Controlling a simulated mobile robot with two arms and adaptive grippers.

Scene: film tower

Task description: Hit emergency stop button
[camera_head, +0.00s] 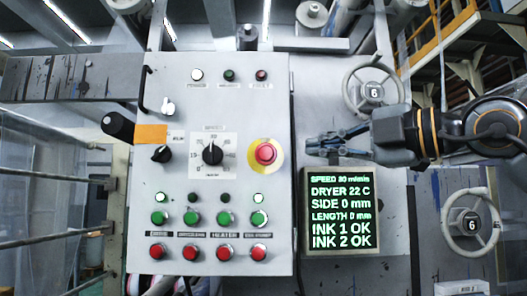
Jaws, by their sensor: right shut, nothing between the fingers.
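The emergency stop button (266,153) is a red mushroom head on a yellow round plate. It sits on the right side of the grey control panel (180,100), in the middle of the head view. My right gripper (312,147) comes in from the right with its fingers shut and empty. Its fingertips are a little to the right of the button in the picture, near the panel's right edge. I see a gap between the fingertips and the red head; how far off the panel they are I cannot tell. My left gripper is not in view.
A black speed dial (212,152) is left of the button. Rows of green buttons (191,218) and red buttons (191,251) lie below. A display (341,211) with green text is under my right gripper. Handwheels (373,91) marked 6 stand at the right.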

